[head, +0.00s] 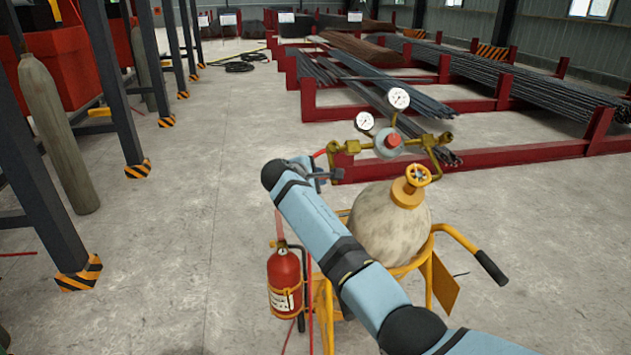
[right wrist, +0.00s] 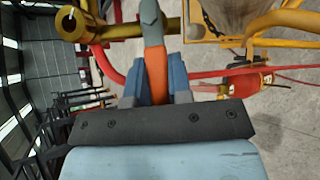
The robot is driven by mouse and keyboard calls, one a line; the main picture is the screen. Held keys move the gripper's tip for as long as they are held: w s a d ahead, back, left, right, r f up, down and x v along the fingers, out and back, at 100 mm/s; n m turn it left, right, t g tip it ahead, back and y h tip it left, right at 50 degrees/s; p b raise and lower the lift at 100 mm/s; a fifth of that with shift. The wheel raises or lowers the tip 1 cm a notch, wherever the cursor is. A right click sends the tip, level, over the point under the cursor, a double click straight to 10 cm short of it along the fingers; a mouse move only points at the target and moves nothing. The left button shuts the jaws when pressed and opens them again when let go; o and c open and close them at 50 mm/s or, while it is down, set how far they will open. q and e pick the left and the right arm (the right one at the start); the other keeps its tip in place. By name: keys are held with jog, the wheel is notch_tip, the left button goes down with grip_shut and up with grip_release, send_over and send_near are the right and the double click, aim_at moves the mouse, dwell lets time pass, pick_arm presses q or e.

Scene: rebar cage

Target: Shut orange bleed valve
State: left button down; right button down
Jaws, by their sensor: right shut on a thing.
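The bleed valve's orange lever (right wrist: 155,72) shows in the right wrist view, with a grey end piece above it. My right gripper (right wrist: 158,85) has its two blue fingers closed on this lever, one on each side. In the head view my right gripper (head: 324,177) is at the left end of the brass regulator assembly (head: 345,158), and the lever is mostly hidden there. The regulator carries two round gauges (head: 399,98) and a red knob (head: 394,140). My left gripper is not in view.
A pale gas cylinder (head: 385,232) with a yellow handwheel (head: 418,175) stands in a yellow cart (head: 441,285). A red fire extinguisher (head: 284,281) hangs on its left. A red hose (right wrist: 110,66) runs close to my right fingers. Red rebar racks (head: 480,154) stand behind.

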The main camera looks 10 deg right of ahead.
jog(key=shift+w+r+m+g, duration=0.1)
jog(key=shift+r+m+g, duration=0.1)
jog(key=shift+m+g, duration=0.15)
dwell(0.4)
jog(key=c, duration=1)
grip_release()
jog(key=shift+c, duration=0.2)
jog(key=b+v, duration=0.2)
jog(key=v, duration=1.1)
jog(key=shift+s+a+r, duration=0.2)
jog(key=shift+s+r, duration=0.05)
